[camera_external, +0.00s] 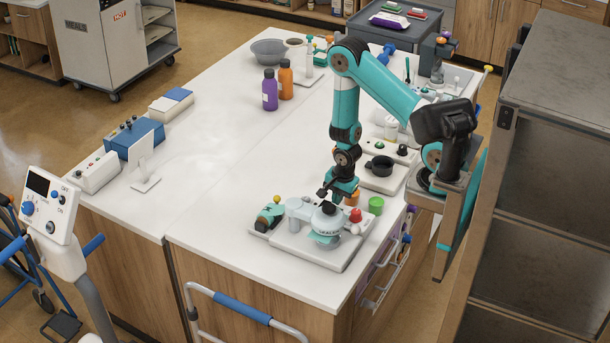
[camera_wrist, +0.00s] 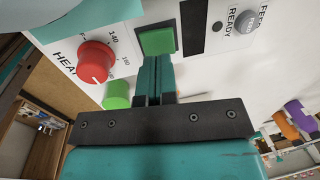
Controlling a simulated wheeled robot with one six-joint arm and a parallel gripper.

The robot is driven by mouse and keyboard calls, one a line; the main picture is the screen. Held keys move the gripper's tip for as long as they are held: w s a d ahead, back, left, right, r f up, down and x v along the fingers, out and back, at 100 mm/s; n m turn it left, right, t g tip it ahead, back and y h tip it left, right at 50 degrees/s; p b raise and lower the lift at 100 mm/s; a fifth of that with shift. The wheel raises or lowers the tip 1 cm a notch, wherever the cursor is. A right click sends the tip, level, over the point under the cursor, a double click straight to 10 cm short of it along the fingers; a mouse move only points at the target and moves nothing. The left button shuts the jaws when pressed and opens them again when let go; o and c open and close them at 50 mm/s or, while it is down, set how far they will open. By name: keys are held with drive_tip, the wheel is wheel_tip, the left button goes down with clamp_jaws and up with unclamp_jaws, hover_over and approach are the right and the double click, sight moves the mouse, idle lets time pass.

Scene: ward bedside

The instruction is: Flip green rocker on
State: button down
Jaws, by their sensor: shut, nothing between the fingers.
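The green rocker (camera_wrist: 157,40) is a square switch in a dark frame on a white panel, in the upper middle of the wrist view. My gripper (camera_wrist: 157,60) is shut and empty, its two teal fingers side by side. The fingertips are at the rocker's lower edge and overlap it in the picture; I cannot tell whether they touch it. In the external view my gripper (camera_external: 325,194) points down at the white sealer unit (camera_external: 320,250) near the counter's front corner. The rocker cannot be made out there.
A red heat knob (camera_wrist: 95,62) is left of the rocker, and a grey feed button (camera_wrist: 246,22) is to its right. A green cup (camera_external: 376,205) stands beside the unit.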

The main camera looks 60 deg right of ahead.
drive_tip(key=r+p, duration=0.1)
drive_tip(key=r, duration=0.2)
drive_tip(key=shift+s+r, duration=0.1)
drive_tip(key=shift+s, duration=0.1)
drive_tip(key=shift+r+b, duration=0.2)
drive_tip(key=shift+b, duration=0.35)
wheel_tip(320, 180, up, 8)
drive_tip(key=s+b, duration=0.1)
drive_tip(key=s, duration=0.1)
drive_tip(key=shift+r, duration=0.2)
drive_tip(key=b, duration=0.2)
drive_tip(key=w+b, duration=0.1)
drive_tip(key=shift+w+d+t+b, duration=0.25)
drive_tip(key=shift+w+t+b, duration=0.05)
drive_tip(key=shift+b, duration=0.05)
